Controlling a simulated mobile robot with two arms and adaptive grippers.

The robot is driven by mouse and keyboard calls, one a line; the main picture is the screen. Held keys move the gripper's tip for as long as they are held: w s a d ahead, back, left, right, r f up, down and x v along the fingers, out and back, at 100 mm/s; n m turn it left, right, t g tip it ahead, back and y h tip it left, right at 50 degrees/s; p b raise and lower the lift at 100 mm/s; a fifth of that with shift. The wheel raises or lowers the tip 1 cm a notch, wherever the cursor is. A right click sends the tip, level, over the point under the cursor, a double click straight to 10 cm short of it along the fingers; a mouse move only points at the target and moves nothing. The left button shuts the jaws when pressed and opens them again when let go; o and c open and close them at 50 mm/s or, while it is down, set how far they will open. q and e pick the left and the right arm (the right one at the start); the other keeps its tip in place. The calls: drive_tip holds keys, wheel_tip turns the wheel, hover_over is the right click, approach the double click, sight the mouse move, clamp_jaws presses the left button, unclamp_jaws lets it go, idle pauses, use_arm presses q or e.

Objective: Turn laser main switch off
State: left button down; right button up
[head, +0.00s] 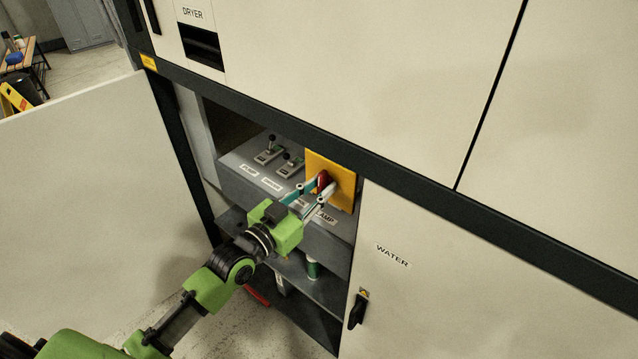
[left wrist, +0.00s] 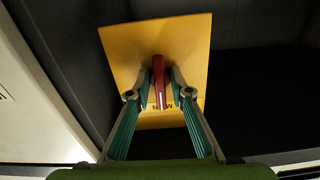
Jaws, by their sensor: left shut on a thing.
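The main switch is a red handle (head: 324,178) on a yellow plate (head: 343,184), inside the open cabinet bay. In the left wrist view the red handle (left wrist: 158,80) stands upright in front of the yellow plate (left wrist: 185,45), with part of a "MAIN" label showing low on the plate. My left gripper (head: 326,187) is shut on the red handle, one finger on each side; its fingers also show in the left wrist view (left wrist: 160,88). The fingers hide part of the handle. My right gripper is in neither view.
Two small levers (head: 270,150) stand on the grey panel left of the yellow plate. An open door (head: 70,170) stands at the left. A closed door labelled WATER (head: 392,256) with a black handle (head: 356,311) is at the right. A shelf (head: 310,285) lies below the panel.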

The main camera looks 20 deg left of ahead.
use_arm(q)
drive_tip(key=n+p, duration=0.1)
drive_tip(key=n, duration=0.3)
drive_tip(key=shift+d+n, duration=0.1)
drive_tip(key=shift+n, duration=0.2)
drive_tip(key=n, duration=0.4)
drive_tip(key=shift+n+p, duration=0.4)
drive_tip(key=c, duration=2.1)
unclamp_jaws()
drive_tip(key=shift+c, duration=0.2)
drive_tip(key=shift+s, duration=0.55)
drive_tip(key=v, duration=1.1)
